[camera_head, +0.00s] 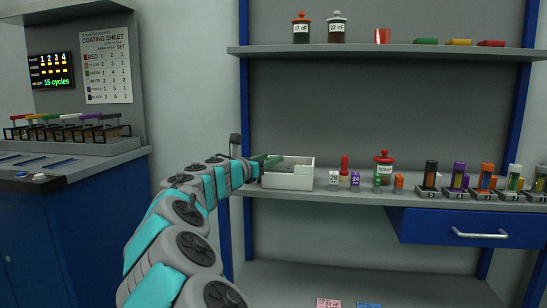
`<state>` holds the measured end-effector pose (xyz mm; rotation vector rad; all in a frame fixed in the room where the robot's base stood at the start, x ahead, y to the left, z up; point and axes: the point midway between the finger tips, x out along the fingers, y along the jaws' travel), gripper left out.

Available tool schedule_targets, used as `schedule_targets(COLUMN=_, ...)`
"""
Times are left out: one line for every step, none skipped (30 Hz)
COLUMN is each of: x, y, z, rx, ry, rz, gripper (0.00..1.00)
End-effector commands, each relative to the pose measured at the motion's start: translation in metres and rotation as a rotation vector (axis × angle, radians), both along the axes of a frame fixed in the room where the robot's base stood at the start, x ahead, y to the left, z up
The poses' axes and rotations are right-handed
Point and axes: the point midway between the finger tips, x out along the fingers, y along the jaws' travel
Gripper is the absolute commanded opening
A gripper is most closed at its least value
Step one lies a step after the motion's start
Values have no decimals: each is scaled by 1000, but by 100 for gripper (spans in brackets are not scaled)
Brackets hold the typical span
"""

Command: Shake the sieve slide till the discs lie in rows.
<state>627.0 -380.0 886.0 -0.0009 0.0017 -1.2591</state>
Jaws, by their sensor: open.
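A white open-topped box (290,180) with a grey inside stands on the middle shelf, near its left end. A green piece (266,161) sits at its left side; it may be the handle of the sieve slide, but I cannot tell for sure. My gripper (256,168) is open at the left side of the box, close to the green piece. My arm hides part of that side, and I cannot tell whether the fingers touch anything. The discs are too small to make out from here.
On the middle shelf (350,194), right of the box, stand small labelled bottles, a red-lidded jar (384,172) and several dark tubes in holders. A blue drawer (460,228) hangs below. A blue cabinet (75,225) with a rack and display stands left.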

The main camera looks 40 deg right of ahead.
Motion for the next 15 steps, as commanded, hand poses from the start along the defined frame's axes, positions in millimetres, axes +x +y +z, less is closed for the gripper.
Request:
schedule_targets(x=2, y=-9, z=-1, rx=2, ry=1, rz=-1, gripper=56)
schedule_targets(x=4, y=-13, z=-1, rx=2, ry=0, rz=-1, gripper=56)
schedule_targets(x=6, y=-17, z=-1, rx=2, ry=-2, rz=1, gripper=56)
schedule_targets(x=7, y=-21, z=0, rx=2, ry=-3, rz=1, gripper=56)
schedule_targets(x=8, y=-24, z=0, rx=1, ry=-3, rz=1, gripper=56)
schedule_targets(x=9, y=-27, z=0, rx=1, ry=-3, rz=2, gripper=56)
schedule_targets(x=10, y=-29, z=0, rx=1, ry=-3, rz=2, gripper=56)
schedule_targets(x=10, y=-31, z=0, rx=1, ry=-2, rz=1, gripper=56)
schedule_targets(x=11, y=-34, z=0, rx=1, ry=-2, rz=1, gripper=56)
schedule_targets(x=11, y=-35, z=0, rx=1, ry=-2, rz=0, gripper=56)
schedule_targets(x=11, y=-36, z=0, rx=1, ry=-2, rz=1, gripper=56)
schedule_targets(x=12, y=-36, z=0, rx=0, ry=-1, rz=1, gripper=56)
schedule_targets(x=12, y=-37, z=0, rx=0, ry=-1, rz=1, gripper=56)
schedule_targets(x=12, y=-37, z=0, rx=-1, ry=-1, rz=1, gripper=56)
schedule_targets(x=12, y=-37, z=0, rx=-1, ry=-1, rz=1, gripper=56)
